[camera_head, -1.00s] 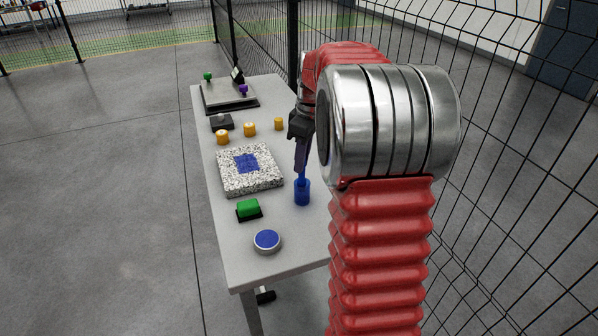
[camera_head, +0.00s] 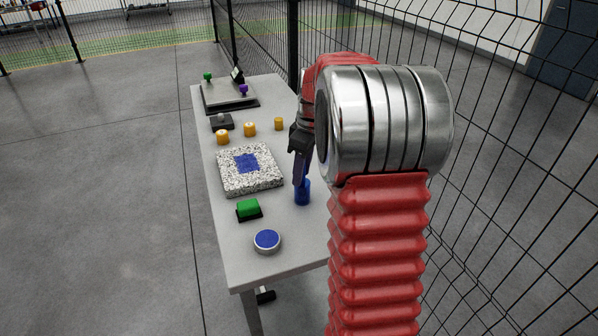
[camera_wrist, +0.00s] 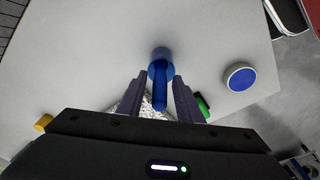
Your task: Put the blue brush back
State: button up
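The blue brush stands upright on the table, its thin blue handle (camera_wrist: 160,98) pointing toward the wrist camera. Its lower end meets a blue cylinder (camera_head: 302,194), also seen in the wrist view (camera_wrist: 160,70); I cannot tell whether this is a holder or part of the brush. My gripper (camera_wrist: 160,86) is open, with one finger on each side of the handle and gaps showing on both sides. In the head view the gripper (camera_head: 300,182) reaches down to just above the cylinder and hides most of the handle.
A speckled slab (camera_head: 270,181) with a blue patch lies left of the cylinder. A green block (camera_head: 248,208) and a round blue-topped tin (camera_head: 267,240) are nearer. Several yellow cylinders (camera_head: 250,129) and a dark tray (camera_head: 230,103) are farther back. A mesh fence stands right.

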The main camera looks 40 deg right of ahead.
notch_tip(320, 180, up, 12)
jog(key=s, duration=0.1)
jog(key=shift+s+d, duration=0.15)
jog(key=shift+d, duration=0.25)
dwell(0.4)
dwell(0.5)
jog(key=s+a+m+t+h, duration=0.1)
jog(key=s+a+m, duration=0.1)
jog(key=s+a, duration=0.7)
jog(key=s+a+m+t, duration=0.2)
jog(key=s+a, duration=0.3)
jog(key=a, duration=0.8)
jog(key=s+a+f+m+t, duration=0.1)
jog(key=s+a+f+m, duration=0.1)
jog(key=s+a+f, duration=0.2)
jog(key=s, duration=0.3)
jog(key=shift+s+a+f, duration=0.15)
jog(key=shift+a+f, duration=0.2)
jog(key=shift+f, duration=0.05)
